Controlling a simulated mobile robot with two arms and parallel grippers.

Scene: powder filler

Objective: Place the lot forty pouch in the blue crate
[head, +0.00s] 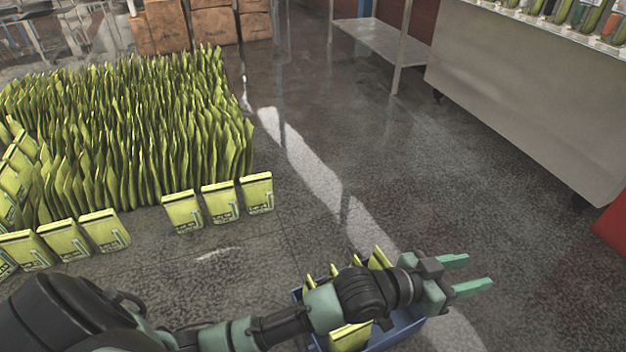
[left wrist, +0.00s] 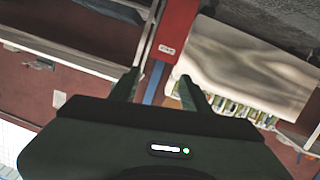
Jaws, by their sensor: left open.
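The blue crate (head: 408,332) is on the floor at the bottom centre of the head view, partly hidden under my left arm. Several yellow-green pouches (head: 350,336) stand in it. My left gripper (head: 480,271) is open and empty, reaching over and past the crate's right side, with its fingers pointing right. In the left wrist view the open fingers (left wrist: 158,82) have no pouch between them. Many similar pouches (head: 130,135) stand packed on the floor at left. Labels are too small to read, so I cannot tell which is lot forty. My right gripper is not visible.
A few pouches (head: 220,203) stand apart at the front of the packed group. Brown boxes (head: 160,27) are at the back. A metal-sided bench (head: 530,90) stands at right, with a red object (head: 612,228) near it. The middle floor is clear.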

